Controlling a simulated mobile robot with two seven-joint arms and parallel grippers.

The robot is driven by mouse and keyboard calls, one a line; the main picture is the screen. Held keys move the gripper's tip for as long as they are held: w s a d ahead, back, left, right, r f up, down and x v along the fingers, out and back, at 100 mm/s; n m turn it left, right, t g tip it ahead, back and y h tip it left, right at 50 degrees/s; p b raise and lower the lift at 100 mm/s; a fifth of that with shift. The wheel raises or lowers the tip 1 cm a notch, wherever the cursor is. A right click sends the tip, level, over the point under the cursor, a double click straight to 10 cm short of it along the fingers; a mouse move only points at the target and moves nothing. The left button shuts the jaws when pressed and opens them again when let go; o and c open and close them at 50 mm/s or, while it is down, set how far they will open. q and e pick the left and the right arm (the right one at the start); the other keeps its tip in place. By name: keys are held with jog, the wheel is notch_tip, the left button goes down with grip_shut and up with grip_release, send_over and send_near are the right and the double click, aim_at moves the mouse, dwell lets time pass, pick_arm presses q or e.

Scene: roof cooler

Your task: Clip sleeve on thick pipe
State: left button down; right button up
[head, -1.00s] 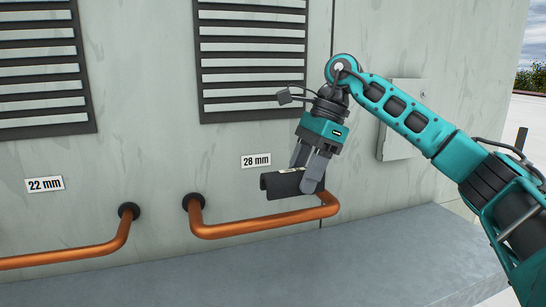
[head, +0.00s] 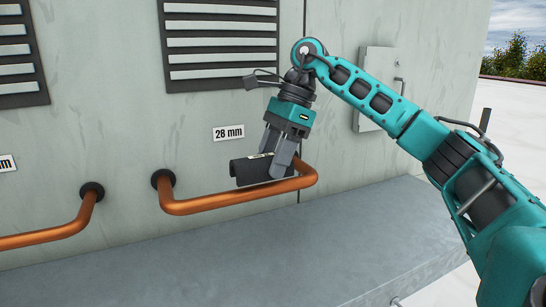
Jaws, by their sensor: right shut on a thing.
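The black, curved sleeve (head: 247,171) is held in my right gripper (head: 281,171), whose grey fingers are shut on its right part. The sleeve lies lengthwise along the copper pipe (head: 215,203) under the "28 mm" label (head: 229,133). Its lower edge overlaps the upper edge of the pipe's front run in the picture. I cannot tell whether it touches the pipe or is just above or behind it. My left gripper is not in view.
A second copper pipe (head: 55,234) runs at the left, its label cut off. A grey ledge (head: 250,255) lies below the pipes. Louvred vents (head: 220,45) and a grey box (head: 376,90) are on the wall. The ledge's top is clear.

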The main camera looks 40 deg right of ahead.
aim_at(271, 183)
jog(key=shift+f, duration=0.15)
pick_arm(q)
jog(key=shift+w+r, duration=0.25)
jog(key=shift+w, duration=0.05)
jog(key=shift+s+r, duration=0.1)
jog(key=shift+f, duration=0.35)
pick_arm(e)
jog(key=shift+f, duration=0.4)
